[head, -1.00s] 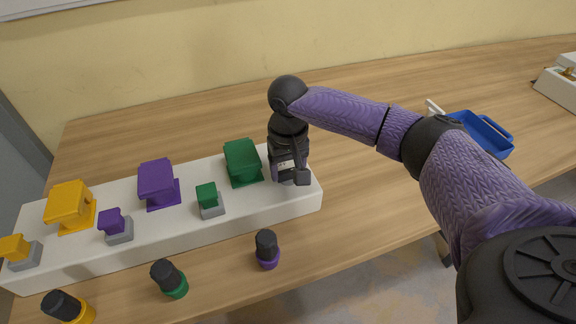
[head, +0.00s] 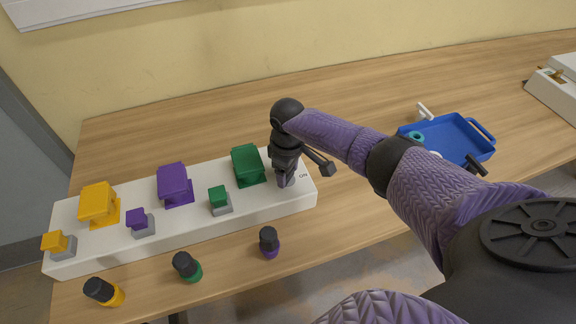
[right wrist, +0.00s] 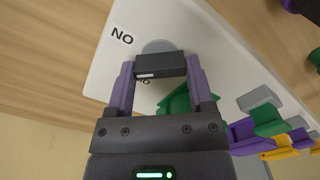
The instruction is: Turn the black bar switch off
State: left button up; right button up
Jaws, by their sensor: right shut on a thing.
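The black bar switch (right wrist: 160,65) sits on a round grey base (right wrist: 157,46) at the right end of the white socket box (head: 240,208). My right gripper (right wrist: 161,84) is shut on the bar, one purple finger at each side. A white stripe marks the bar's left part in the right wrist view. The ON label (right wrist: 122,36) shows upside down there, apart from the bar; a second label (right wrist: 145,83) by the stripe is mostly covered. In the head view my right gripper (head: 286,179) points down at that end and hides the switch. My left gripper is not in view.
Green (head: 247,165), purple (head: 174,184) and yellow (head: 98,204) flip covers and small coloured switches line the box. Black-topped plugs (head: 269,242) stand in front. A blue tray (head: 462,128) lies at the right. The table behind the box is clear.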

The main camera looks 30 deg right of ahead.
jog(key=n, duration=0.3)
jog(key=shift+n, duration=0.3)
jog(key=n, duration=0.3)
jog(key=shift+p, duration=0.35)
jog(key=shift+n, duration=1.5)
jog(key=shift+w, duration=0.1)
